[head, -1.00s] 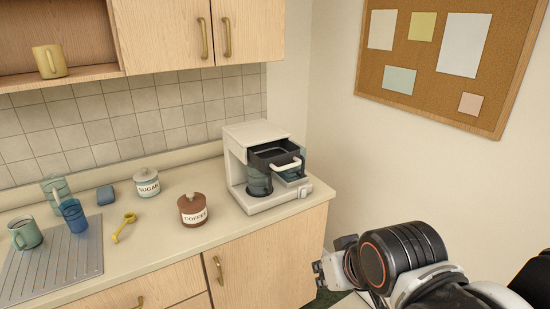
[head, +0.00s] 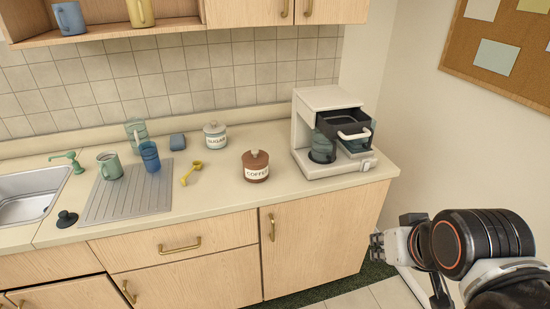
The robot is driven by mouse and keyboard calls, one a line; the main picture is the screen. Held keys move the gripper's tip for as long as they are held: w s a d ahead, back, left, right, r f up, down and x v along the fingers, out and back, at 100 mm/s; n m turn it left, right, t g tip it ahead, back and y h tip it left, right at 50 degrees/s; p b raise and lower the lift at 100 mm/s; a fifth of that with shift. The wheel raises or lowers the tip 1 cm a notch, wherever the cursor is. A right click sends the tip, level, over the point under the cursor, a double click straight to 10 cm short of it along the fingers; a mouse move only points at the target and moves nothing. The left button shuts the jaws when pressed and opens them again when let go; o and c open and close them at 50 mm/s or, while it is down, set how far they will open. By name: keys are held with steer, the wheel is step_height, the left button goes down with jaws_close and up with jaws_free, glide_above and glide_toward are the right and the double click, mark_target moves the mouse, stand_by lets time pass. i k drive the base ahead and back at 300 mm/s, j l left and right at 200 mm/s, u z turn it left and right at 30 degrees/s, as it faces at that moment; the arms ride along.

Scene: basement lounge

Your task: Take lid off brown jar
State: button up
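The brown jar (head: 255,173), labelled COFFEE, stands upright on the counter, left of the coffee maker. Its brown lid (head: 255,156) with a small knob sits on top of it. My gripper (head: 377,245) is at the right, in front of the cabinets and below counter height, well apart from the jar. It is small and seen from the side, so I cannot tell whether its fingers are open or shut. Nothing shows in it.
A coffee maker (head: 313,110) with its drawer pulled out stands right of the jar. A white SUGAR jar (head: 215,141), yellow scoop (head: 190,174), blue sponge (head: 178,141), blue cup (head: 150,157) and green mug (head: 109,166) stand left. The counter front before the jar is clear.

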mark_target(256, 157)
steer(key=i+l+u, duration=0.2)
steer(key=i, duration=0.25)
steer(key=i+l+u, duration=0.25)
steer(key=i, duration=0.15)
steer(key=i+l+u, duration=0.2)
steer(key=i, duration=0.2)
